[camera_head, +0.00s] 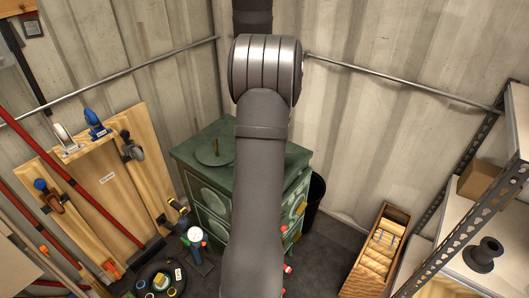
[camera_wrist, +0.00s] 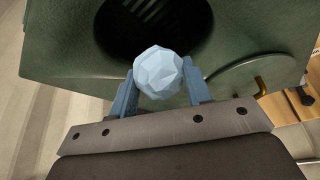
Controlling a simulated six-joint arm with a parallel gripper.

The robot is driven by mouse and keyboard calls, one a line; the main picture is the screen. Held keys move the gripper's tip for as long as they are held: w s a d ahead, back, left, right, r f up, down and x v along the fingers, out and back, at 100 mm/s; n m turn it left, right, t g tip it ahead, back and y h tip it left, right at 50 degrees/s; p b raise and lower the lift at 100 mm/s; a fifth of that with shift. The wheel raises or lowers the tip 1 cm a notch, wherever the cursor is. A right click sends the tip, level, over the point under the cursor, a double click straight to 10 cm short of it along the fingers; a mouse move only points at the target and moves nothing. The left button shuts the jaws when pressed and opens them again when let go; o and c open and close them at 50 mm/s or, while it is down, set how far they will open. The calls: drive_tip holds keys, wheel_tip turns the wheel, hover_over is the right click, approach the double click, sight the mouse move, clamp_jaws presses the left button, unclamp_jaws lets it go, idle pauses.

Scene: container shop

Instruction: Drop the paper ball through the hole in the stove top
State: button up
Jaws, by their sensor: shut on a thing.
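The paper ball (camera_wrist: 158,72) is pale blue and faceted, and it shows in the wrist view between the two blue fingers of my gripper (camera_wrist: 160,84). My gripper is shut on it. Behind the ball in that view is the dark round hole (camera_wrist: 125,38) in the green stove top (camera_wrist: 55,60). The ball overlaps the hole's near edge in the picture; its height above the top is hard to tell. In the head view the green stove (camera_head: 205,190) stands in the corner, and my arm hides its middle, the hole, the ball and my gripper.
A dark bin (camera_head: 313,200) stands right of the stove. Wooden boards with tools (camera_head: 110,180) lean at left. A wooden crate (camera_head: 375,255) and metal shelves (camera_head: 470,225) stand at right.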

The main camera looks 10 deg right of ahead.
drive_tip(key=o, duration=1)
drive_tip(key=shift+o, duration=0.2)
drive_tip(key=v, duration=1.7)
drive_tip(key=shift+r, duration=0.25)
drive_tip(key=shift+f, duration=0.1)
drive_tip(key=x, duration=1.7)
drive_tip(key=shift+f, duration=0.2)
drive_tip(key=shift+r, duration=0.25)
